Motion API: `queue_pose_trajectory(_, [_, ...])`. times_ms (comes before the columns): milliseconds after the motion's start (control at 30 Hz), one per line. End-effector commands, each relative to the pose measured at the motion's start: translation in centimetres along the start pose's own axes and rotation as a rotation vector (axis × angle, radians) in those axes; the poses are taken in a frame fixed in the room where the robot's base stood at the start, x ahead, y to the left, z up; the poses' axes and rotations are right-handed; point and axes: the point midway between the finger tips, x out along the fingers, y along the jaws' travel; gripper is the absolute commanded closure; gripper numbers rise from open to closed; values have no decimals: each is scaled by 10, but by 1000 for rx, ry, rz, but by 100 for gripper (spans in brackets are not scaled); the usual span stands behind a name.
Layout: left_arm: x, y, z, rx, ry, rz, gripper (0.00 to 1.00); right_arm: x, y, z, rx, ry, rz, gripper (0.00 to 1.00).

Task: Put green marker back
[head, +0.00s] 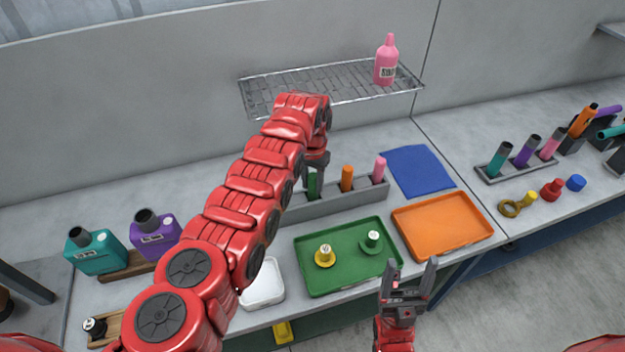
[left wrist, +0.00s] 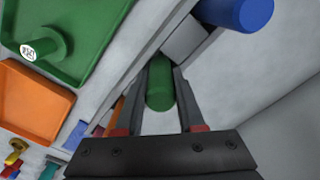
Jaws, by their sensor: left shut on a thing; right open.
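My left gripper (head: 315,172) is shut on the green marker (head: 312,186), above or at the grey marker rack (head: 325,203). The left wrist view shows the green marker (left wrist: 160,85) between the two fingers, beside the rack's grey block (left wrist: 187,40). I cannot tell whether its lower end is inside a slot. An orange marker (head: 347,178) and a pink marker (head: 379,168) stand upright in the rack. A blue one (left wrist: 237,10) shows in the left wrist view; my arm hides that end in the head view. My right gripper (head: 409,275) is open and empty near the front.
A green tray (head: 315,283) with a yellow and a green part lies before the rack. An orange tray (head: 445,222) and blue cloth (head: 416,170) lie to its right. A wire shelf (head: 330,85) with a pink bottle (head: 386,62) hangs above. Teal and purple containers stand left.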

Motion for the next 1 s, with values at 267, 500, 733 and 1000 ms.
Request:
queue_pose_trajectory(267, [3, 0, 0, 0, 2, 0, 59, -4, 0, 1, 0, 0, 0, 31])
queue_pose_trajectory(500, [2, 0, -1, 1, 2, 0, 32, -3, 0, 0, 0, 0, 0, 31])
queue_pose_trajectory(733, [0, 0, -1, 1, 2, 0, 32, -1, 0, 0, 0, 0, 0, 31])
queue_pose_trajectory(1000, [-32, 0, -3, 1, 13, -2, 32, -20, -1, 3, 0, 0, 0, 31])
